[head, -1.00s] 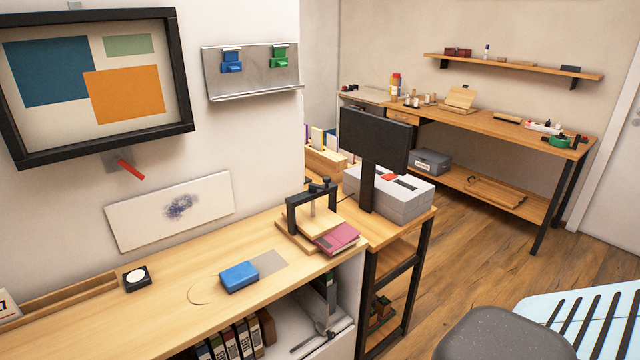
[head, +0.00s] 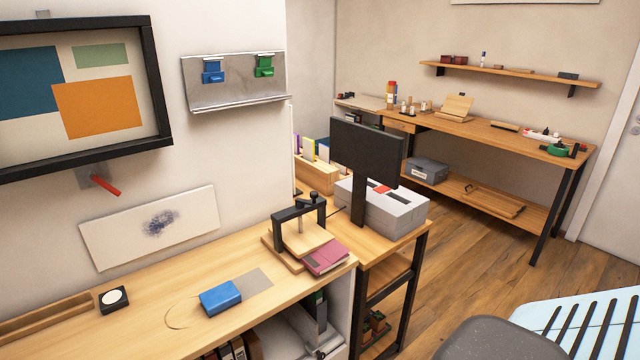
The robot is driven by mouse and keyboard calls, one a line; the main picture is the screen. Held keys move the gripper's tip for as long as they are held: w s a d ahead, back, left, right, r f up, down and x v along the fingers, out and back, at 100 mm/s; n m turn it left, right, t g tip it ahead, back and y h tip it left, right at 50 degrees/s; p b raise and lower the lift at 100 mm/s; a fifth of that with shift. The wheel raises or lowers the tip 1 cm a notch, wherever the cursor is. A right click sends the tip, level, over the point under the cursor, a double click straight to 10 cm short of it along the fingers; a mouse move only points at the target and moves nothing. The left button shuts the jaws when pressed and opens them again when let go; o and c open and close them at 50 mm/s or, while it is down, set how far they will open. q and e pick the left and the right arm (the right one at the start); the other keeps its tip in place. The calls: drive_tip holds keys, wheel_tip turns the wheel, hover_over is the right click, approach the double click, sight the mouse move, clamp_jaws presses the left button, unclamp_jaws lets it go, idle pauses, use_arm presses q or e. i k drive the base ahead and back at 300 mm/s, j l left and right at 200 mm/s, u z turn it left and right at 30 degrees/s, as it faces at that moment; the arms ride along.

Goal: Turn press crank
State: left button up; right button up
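The press (head: 279,224) stands at the right end of the wooden counter in the head view. It has a black frame, a vertical screw and light wooden plates. Its dark crank (head: 313,198) sits on top of the frame. A dark red book (head: 326,257) lies at the press's front right, with its left edge against or under the plates; I cannot tell which. Neither of my grippers shows in the head view.
A blue box (head: 220,298) and a small black item with a white disc (head: 114,298) lie on the counter (head: 150,331). A black monitor (head: 366,152) and grey printer (head: 398,212) stand right of the press. A dark grey seat (head: 505,338) is at bottom right.

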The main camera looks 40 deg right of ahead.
sight(299, 203)
drive_tip(key=i+l, duration=0.1)
drive_tip(key=l, duration=0.45)
drive_tip(key=i+l, duration=0.15)
drive_tip(key=l, duration=0.45)
drive_tip(key=i+l, duration=0.1)
drive_tip(key=l, duration=0.45)
drive_tip(key=i+l+u, duration=0.1)
drive_tip(key=l, duration=0.45)
drive_tip(key=i+l, duration=0.15)
drive_tip(key=l, duration=0.45)
drive_tip(key=i+l, duration=0.1)
drive_tip(key=l, duration=0.45)
drive_tip(key=i+l, duration=0.1)
drive_tip(key=l, duration=0.5)
drive_tip(key=i+l, duration=0.1)
drive_tip(key=l, duration=0.45)
drive_tip(key=u, duration=0.05)
